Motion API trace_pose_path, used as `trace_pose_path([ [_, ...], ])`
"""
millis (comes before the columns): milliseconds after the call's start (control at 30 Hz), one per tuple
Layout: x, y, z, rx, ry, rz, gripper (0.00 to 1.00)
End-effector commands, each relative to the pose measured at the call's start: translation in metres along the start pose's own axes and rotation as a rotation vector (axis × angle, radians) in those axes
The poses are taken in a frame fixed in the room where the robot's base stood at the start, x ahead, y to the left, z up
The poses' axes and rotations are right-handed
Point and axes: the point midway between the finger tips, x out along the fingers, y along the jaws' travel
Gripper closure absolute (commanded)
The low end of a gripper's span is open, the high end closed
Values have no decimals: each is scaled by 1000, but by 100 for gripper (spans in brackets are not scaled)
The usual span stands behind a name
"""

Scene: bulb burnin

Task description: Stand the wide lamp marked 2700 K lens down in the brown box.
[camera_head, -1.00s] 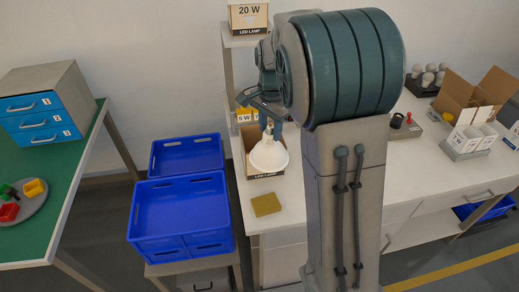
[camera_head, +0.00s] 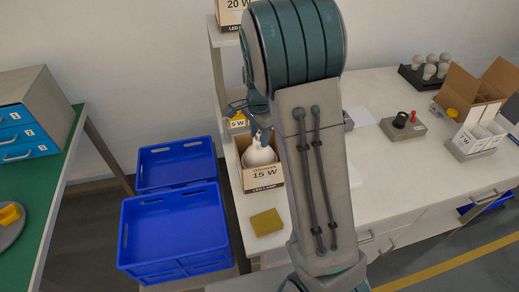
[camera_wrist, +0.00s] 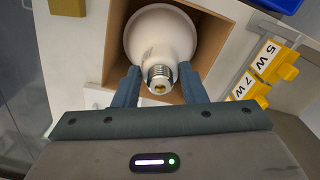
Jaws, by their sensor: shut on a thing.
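The wide white lamp (camera_head: 260,156) is lens down in the mouth of an open brown box (camera_head: 265,179) with a "15 W" label. In the wrist view, the lamp (camera_wrist: 160,42) has its metal screw base toward me and the brown box (camera_wrist: 211,62) walls around its lens. My gripper (camera_wrist: 160,83) is shut on the lamp near its base. In the head view, my gripper (camera_head: 258,131) is above the box, partly hidden by my arm. No 2700 K mark is legible. Whether the lens touches the box floor is hidden.
A yellow-brown block (camera_head: 266,222) lies in front of the box. Yellow tags (camera_wrist: 265,65) marked 5 W and 7 W stand close beside it. Blue crates (camera_head: 175,232) are at left. An open carton (camera_head: 470,97) and several bulbs (camera_head: 430,68) are at right.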

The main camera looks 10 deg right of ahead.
Motion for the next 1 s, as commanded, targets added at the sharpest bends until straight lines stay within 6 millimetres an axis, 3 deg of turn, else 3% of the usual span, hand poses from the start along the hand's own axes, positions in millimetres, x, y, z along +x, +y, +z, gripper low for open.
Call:
trace_pose_path([
  [500,65,0,0,-1,0,2,100],
  [933,74,0,1,-2,1,-1,100],
  [967,74,0,1,-2,0,-1,57],
  [1000,73,0,1,-2,0,-1,45],
])
